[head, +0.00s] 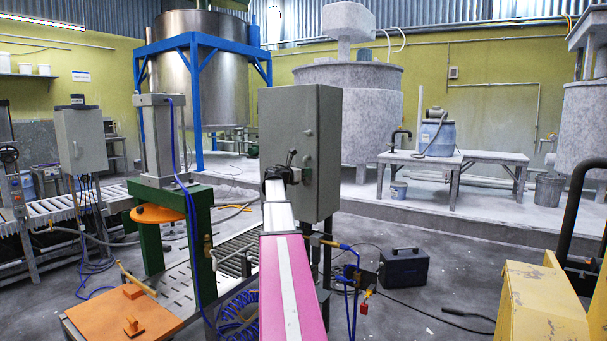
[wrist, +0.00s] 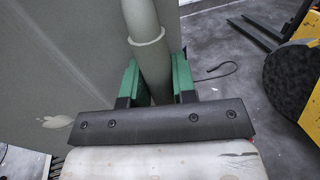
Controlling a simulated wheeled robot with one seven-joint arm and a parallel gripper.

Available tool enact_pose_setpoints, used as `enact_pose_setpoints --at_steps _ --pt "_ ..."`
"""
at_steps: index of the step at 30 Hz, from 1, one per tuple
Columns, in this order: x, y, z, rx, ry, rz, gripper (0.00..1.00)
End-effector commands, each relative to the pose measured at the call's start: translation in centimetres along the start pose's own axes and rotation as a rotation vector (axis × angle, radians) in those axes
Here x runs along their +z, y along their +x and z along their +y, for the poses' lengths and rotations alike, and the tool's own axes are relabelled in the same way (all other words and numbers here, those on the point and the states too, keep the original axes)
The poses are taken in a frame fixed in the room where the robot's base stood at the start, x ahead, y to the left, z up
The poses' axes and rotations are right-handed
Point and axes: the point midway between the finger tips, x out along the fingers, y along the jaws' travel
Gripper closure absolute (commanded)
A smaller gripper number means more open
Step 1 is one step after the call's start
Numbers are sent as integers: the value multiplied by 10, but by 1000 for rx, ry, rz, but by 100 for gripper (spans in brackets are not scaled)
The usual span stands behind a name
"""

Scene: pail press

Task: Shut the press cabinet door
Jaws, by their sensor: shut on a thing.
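The grey press cabinet (head: 286,115) stands upright in the middle of the head view. Its broad face has small lock fittings near the right edge, and a narrower side shows at right. I cannot tell how far its door stands open. My gripper (head: 292,170) is at the lower part of that face, partly hidden by my own wrist. In the wrist view my gripper (wrist: 152,80) has its green fingers shut on a round grey-green handle bar (wrist: 146,55) with a collar. The flat grey cabinet panel (wrist: 60,60) lies beside the bar at left, with a pale scuff mark.
A press frame with green legs (head: 201,235) and an orange plate (head: 125,315) stand left. A black box (head: 404,266) and cables lie on the floor at right. A yellow machine (head: 545,300) fills the lower right. Some floor between is clear.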

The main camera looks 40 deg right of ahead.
Motion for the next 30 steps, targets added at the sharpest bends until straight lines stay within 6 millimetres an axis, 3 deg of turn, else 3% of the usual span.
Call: enact_pose_setpoints --at_steps 16,17,19,30 --pt "1 16 2 0 -1 -2 95" --pt "1 16 2 1 -1 -2 68" --pt "1 16 2 1 -1 -2 45" --pt "0 11 1 0 0 -1 45"
